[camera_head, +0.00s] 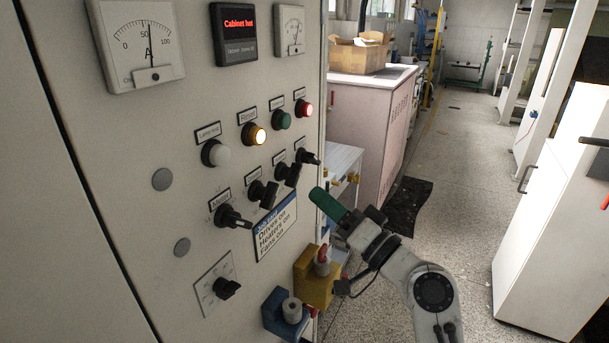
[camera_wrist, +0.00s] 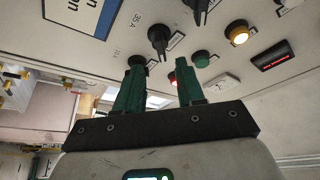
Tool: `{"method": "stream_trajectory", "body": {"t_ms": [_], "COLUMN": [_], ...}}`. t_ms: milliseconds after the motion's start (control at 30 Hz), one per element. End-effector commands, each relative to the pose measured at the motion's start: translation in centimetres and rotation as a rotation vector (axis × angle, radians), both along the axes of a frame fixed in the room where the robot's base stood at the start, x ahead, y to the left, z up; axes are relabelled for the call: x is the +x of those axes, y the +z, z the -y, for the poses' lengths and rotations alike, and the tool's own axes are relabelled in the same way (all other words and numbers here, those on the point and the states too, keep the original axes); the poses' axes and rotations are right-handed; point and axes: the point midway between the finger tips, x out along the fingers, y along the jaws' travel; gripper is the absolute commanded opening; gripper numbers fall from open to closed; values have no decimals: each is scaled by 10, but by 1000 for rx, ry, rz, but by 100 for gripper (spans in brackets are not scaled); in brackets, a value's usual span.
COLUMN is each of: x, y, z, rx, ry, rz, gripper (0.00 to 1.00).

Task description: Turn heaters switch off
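A row of black rotary switches crosses the grey cabinet panel; the labels above them are too small to read surely, so I cannot confirm which is the heaters switch. The third switch from the left (camera_head: 290,174) sits below the green lamp; in the wrist view a black switch (camera_wrist: 158,39) shows just beyond and between my fingertips. My gripper (camera_head: 325,201) has green fingers and is in front of the panel, right of the switches. In the wrist view my gripper (camera_wrist: 160,64) is open, fingers apart and nothing between them.
A sign (camera_head: 274,228) reads "Drives on, Heaters on, Fans on". Amber (camera_head: 254,134) and red (camera_head: 304,108) lamps are lit. Yellow (camera_head: 316,277) and blue (camera_head: 286,314) holders stick out below. Free floor lies to the right.

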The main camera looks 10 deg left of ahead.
Motion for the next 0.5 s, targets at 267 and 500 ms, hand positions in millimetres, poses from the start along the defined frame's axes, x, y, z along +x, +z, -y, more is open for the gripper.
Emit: {"method": "stream_trajectory", "body": {"t_ms": [267,500], "x": [28,41], "y": [15,20], "z": [-40,-56], "rx": [-2,-2], "ry": [2,0], "rz": [-1,0], "gripper": [38,38]}}
